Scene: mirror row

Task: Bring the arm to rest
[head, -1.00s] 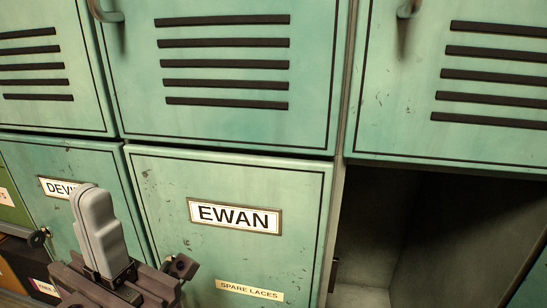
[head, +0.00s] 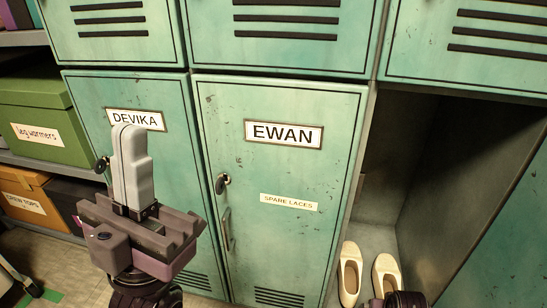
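My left gripper (head: 130,128) stands upright at the lower left of the head view, in front of the green DEVIKA locker door (head: 90,110). Its two pale grey fingers are together with only a thin seam between them, and nothing shows held in them. It hides part of that door and the edge beside the EWAN door (head: 235,120). A dark piece at the bottom edge, right of centre, looks like part of my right arm. My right gripper itself does not show.
A shelf at left holds a green leg warmers box (head: 35,105) and an orange box (head: 25,195).

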